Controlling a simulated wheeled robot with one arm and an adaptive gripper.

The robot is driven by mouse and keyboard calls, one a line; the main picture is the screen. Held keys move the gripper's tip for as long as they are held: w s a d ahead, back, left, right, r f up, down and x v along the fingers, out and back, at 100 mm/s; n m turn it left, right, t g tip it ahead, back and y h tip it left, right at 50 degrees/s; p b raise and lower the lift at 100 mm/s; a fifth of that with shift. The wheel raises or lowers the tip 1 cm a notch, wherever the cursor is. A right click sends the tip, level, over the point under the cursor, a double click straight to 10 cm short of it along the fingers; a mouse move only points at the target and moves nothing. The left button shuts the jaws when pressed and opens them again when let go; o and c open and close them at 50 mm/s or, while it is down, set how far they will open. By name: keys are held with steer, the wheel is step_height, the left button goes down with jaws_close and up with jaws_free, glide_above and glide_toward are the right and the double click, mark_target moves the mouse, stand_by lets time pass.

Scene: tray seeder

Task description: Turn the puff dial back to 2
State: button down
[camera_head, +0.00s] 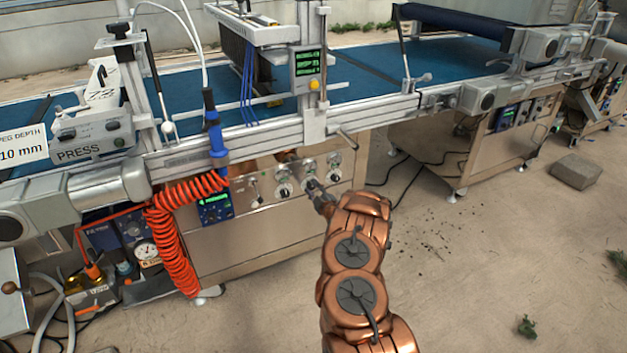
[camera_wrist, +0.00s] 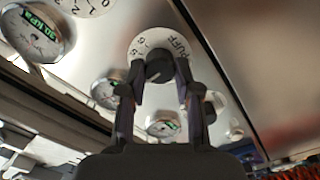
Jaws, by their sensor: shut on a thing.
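The puff dial shows in the wrist view as a black knob (camera_wrist: 159,66) on a round white scale (camera_wrist: 146,42). The scale carries the word PUFF and a few digits, among them 5 and 6. My gripper (camera_wrist: 160,74) is shut on the knob, one finger on each side. The knob's pointer is hidden or too dark to read, so I cannot tell its setting. In the head view my gripper (camera_head: 316,188) reaches the front panel's group of dials, and its tip and the fingers cover most of the held dial.
A gauge marked 90 kPa (camera_wrist: 38,33) and two smaller gauges (camera_wrist: 107,92) (camera_wrist: 163,124) sit near the dial. Neighbouring dial (camera_head: 284,190) stands to its left. An orange coiled hose (camera_head: 175,245) hangs further left. The floor (camera_head: 480,270) to the right is mostly clear.

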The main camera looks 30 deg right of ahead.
steer(key=n+p, duration=0.3)
steer(key=p, duration=0.2)
steer(key=shift+a+r+n+p, duration=0.1)
steer(key=shift+a+n+p, duration=0.05)
steer(key=shift+n+p, duration=0.85)
steer(key=shift+p, duration=0.15)
steer(key=shift+f+n+p, duration=0.2)
steer(key=shift+n+p, duration=0.1)
steer(key=shift+p, duration=0.05)
steer(key=c, duration=0.8)
jaws_free()
steer(key=shift+s+a, duration=0.15)
steer(key=shift+s, duration=1.85)
steer(key=shift+s+a, duration=0.15)
steer(key=shift+s, duration=1.8)
steer(key=shift+s+a, duration=0.15)
steer(key=shift+s, duration=1.85)
